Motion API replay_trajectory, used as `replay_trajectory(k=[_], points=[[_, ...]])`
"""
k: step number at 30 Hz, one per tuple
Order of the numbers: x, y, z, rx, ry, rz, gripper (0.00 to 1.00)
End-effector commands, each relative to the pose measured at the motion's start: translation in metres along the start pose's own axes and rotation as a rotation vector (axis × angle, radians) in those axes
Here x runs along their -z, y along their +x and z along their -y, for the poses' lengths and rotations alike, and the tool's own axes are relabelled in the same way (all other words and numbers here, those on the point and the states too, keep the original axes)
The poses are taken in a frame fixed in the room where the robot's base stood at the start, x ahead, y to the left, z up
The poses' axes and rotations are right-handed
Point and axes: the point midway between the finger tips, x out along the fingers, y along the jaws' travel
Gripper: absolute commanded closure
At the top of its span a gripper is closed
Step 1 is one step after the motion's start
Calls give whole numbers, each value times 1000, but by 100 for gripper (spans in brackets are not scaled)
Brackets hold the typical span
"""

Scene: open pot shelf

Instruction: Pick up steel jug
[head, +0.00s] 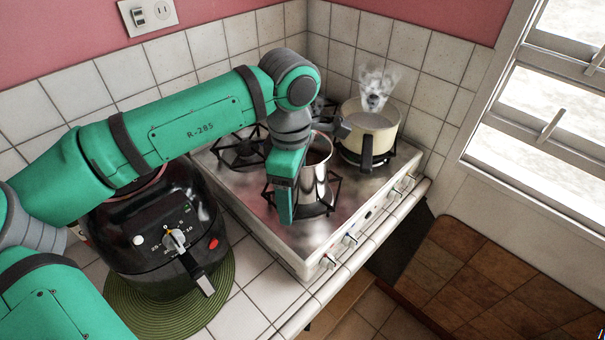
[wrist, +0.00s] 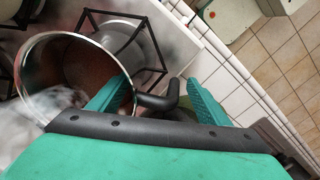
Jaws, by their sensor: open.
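The steel jug (head: 319,180) stands upright on a front burner of the hob in the head view, partly hidden by my gripper (head: 285,195). In the wrist view the jug (wrist: 72,72) is seen from above, with a round open rim and a reddish-brown inside. Its black handle (wrist: 158,101) points right, toward the space between my green fingers. My gripper (wrist: 160,88) is open; the left finger is near the jug's rim and the right finger is beyond the handle's end. Contact with the handle cannot be made out.
A cream pot (head: 371,128) with a dark handle steams on the back right of the hob (head: 262,205). A black air fryer (head: 155,235) stands on a green round mat (head: 215,305) at left. Tiled walls close the back; the counter's front edge drops to the floor.

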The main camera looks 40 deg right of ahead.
Motion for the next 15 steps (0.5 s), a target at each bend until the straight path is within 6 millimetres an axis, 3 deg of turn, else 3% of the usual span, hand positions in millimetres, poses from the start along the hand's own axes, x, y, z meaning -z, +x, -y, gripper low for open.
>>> replay_trajectory(k=[2,3,11,12,15], points=[[0,0,0,0,0,0,29],[0,0,0,0,0,0,34],[0,0,0,0,1,0,96],[0,-1,0,0,1,0,100],[0,-2,-1,-3,1,-1,100]])
